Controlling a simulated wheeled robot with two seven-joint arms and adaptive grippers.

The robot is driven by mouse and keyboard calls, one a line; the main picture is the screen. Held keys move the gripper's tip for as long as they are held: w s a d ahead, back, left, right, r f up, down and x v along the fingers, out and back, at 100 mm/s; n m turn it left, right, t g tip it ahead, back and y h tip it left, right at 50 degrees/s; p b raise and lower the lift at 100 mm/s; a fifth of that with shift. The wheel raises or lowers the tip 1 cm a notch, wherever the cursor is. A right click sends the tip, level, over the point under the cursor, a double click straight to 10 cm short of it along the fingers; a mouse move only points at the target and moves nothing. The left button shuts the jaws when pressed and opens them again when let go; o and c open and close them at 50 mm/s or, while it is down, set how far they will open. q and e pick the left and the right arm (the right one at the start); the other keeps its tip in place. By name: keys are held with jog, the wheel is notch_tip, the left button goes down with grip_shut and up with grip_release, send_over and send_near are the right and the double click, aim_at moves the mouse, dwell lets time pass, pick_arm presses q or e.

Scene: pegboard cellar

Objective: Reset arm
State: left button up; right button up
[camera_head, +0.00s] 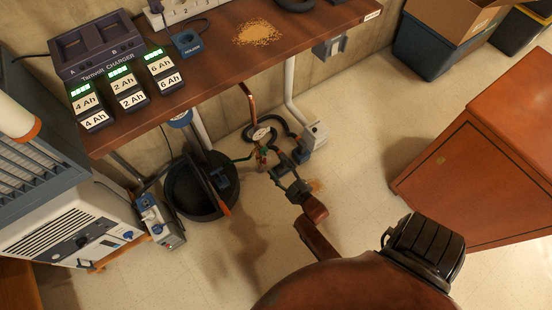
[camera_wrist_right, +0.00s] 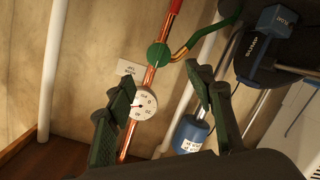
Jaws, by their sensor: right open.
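My right gripper (camera_head: 284,166) is open and reaches down toward the floor below the workbench in the head view. In the right wrist view its two dark green fingers stand apart, with nothing held between the fingertips (camera_wrist_right: 163,92). Beyond the fingers are a copper pipe (camera_wrist_right: 151,76), a round white gauge (camera_wrist_right: 143,105) and a round green fitting (camera_wrist_right: 158,54). The left finger overlaps the gauge's edge in that view; I cannot tell whether they touch. The gauge (camera_head: 262,133) also shows in the head view. My left gripper is not in view.
The wooden workbench (camera_head: 215,78) carries a battery charger (camera_head: 93,45). Below stands a black tub (camera_head: 190,190). A white-and-blue machine (camera_head: 75,235) stands at left, an orange-brown cabinet (camera_head: 475,165) at right. Floor (camera_head: 365,135) between bench and cabinet is clear.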

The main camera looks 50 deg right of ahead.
jog(key=shift+s, duration=0.15)
